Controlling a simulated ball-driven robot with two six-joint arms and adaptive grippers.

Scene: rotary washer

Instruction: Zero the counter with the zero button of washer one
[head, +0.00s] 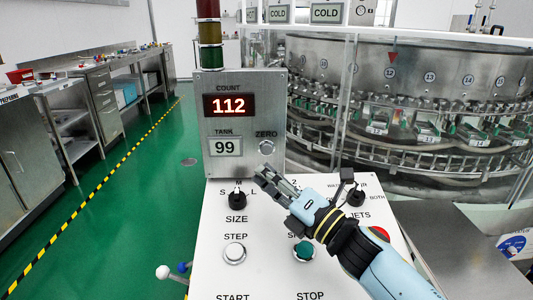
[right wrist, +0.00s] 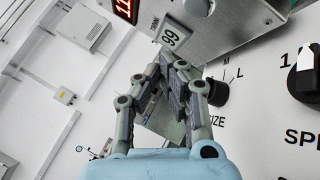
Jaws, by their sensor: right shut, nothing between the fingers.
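The grey counter box (head: 243,88) stands at the back of the white control panel. Its red COUNT display (head: 229,105) reads 112, and the TANK plate (head: 226,146) reads 99. The round silver zero button (head: 266,148) sits below the word ZERO at the box's lower right. My right gripper (head: 264,174) is shut and empty. In the head view its tips show just below the zero button, apart from it in the picture; I cannot tell the depth gap. In the right wrist view the gripper (right wrist: 172,62) points at the box's lower part. My left gripper is out of view.
The SIZE knob (head: 237,199) and STEP button (head: 235,253) are left of my right arm. A green button (head: 303,251), another black knob (head: 355,195) and a red button (head: 379,234) are close around it. A clear guard and the bottle carousel (head: 430,110) stand behind.

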